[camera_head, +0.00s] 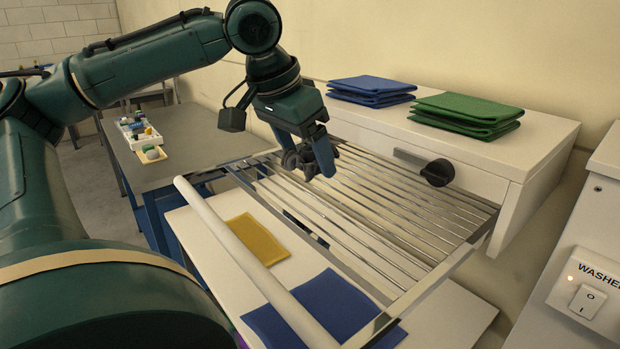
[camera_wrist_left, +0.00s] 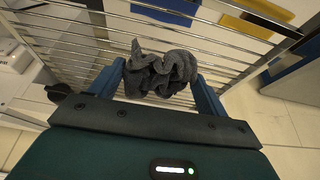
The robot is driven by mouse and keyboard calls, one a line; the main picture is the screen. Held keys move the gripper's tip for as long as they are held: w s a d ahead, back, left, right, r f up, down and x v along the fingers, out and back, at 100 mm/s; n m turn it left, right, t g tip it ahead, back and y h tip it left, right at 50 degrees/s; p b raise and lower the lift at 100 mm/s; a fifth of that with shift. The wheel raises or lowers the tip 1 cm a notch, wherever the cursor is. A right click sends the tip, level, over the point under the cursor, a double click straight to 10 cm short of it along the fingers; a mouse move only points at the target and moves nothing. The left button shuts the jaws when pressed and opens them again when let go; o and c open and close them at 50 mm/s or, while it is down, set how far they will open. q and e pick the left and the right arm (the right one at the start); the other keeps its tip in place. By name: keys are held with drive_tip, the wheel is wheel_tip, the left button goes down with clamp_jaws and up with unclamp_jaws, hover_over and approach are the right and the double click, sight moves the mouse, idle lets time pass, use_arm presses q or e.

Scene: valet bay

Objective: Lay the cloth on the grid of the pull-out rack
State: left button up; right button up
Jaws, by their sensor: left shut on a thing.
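My left gripper (camera_head: 309,150) is over the far left part of the pull-out rack's metal grid (camera_head: 375,205). It is shut on a crumpled dark grey cloth (camera_head: 299,159). In the left wrist view the cloth (camera_wrist_left: 160,72) is bunched between the two blue fingers, with the grid bars (camera_wrist_left: 75,45) behind it. I cannot tell whether the cloth touches the bars. The rack is pulled out from a white cabinet and has a white front bar (camera_head: 250,262). My right gripper is not in view.
Folded blue cloths (camera_head: 371,90) and green cloths (camera_head: 466,114) lie on the white cabinet top (camera_head: 395,122). A yellow cloth (camera_head: 257,239) and a blue cloth (camera_head: 325,308) lie below the rack. A grey table (camera_head: 190,140) with a small tray stands left; a washer switch panel (camera_head: 588,297) is right.

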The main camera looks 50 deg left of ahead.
sight(305, 174)
use_arm(q)
wheel_tip(305, 174, down, 4)
drive_tip(key=shift+f+b, duration=0.1)
drive_tip(key=shift+b, duration=0.3)
drive_tip(key=o, duration=1)
drive_tip(key=shift+c, duration=0.2)
drive_tip(key=shift+w, duration=0.1)
drive_tip(key=p+v, duration=0.1)
drive_tip(key=v, duration=1.1)
